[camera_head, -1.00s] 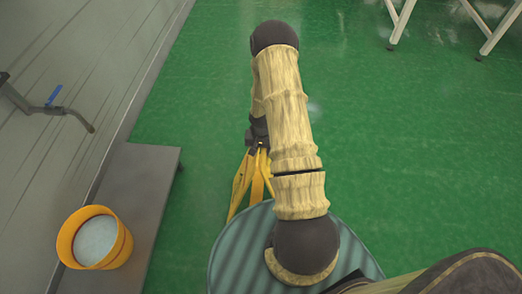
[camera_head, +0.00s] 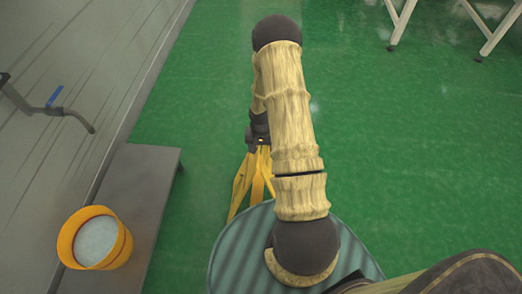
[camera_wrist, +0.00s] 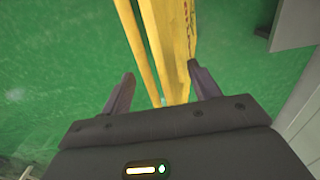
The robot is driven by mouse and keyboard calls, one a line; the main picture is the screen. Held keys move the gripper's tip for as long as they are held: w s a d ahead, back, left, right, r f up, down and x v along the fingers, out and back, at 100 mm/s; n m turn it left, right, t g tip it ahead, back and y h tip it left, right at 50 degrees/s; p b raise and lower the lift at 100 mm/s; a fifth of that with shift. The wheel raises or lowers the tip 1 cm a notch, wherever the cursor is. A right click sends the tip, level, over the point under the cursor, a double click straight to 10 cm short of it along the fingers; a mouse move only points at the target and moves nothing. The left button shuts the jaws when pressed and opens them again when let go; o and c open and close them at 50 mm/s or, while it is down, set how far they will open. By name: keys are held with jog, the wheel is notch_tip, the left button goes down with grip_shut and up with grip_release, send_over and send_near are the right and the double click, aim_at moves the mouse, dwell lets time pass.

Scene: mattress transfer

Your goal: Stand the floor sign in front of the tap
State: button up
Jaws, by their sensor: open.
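The yellow floor sign (camera_head: 247,181) stands on the green floor with its legs spread, partly hidden behind my arm in the head view. In the wrist view the floor sign (camera_wrist: 165,45) runs between the two fingers of my gripper (camera_wrist: 160,88), which are apart. My gripper is at the sign's top in the head view (camera_head: 257,142). I cannot tell whether a finger touches it. The tap (camera_head: 56,108), a grey spout with a blue lever, sticks out from the wall at the left.
A grey metal bench or step (camera_head: 150,170) lies along the wall, with a yellow-orange bucket (camera_head: 70,243) on its near end. Green floor between the bench and the sign is clear. White table legs (camera_head: 400,22) stand at the top right.

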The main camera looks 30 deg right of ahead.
notch_tip(320, 180, up, 10)
jog(key=shift+p, duration=0.4)
jog(key=shift+s, duration=0.1)
jog(key=s+a+r+n+t, duration=0.1)
jog(key=s+a+r+n, duration=0.1)
jog(key=s+a+r, duration=0.2)
jog(key=s+a+r+n, duration=0.2)
jog(key=s+a+r, duration=0.2)
jog(key=r, duration=0.6)
jog(key=s+a+r+n+t, duration=0.1)
jog(key=s+a+r+n, duration=0.1)
jog(key=s+a+r, duration=0.2)
notch_tip(320, 180, up, 4)
jog(key=shift+s+a+f+n+t, duration=0.1)
jog(key=shift+s+a+n+t, duration=0.2)
jog(key=shift+a, duration=0.45)
jog(key=shift+w, duration=0.1)
jog(key=w+p+v, duration=0.3)
jog(key=p+v, duration=1)
jog(key=p, duration=0.1)
jog(key=shift+r, duration=0.75)
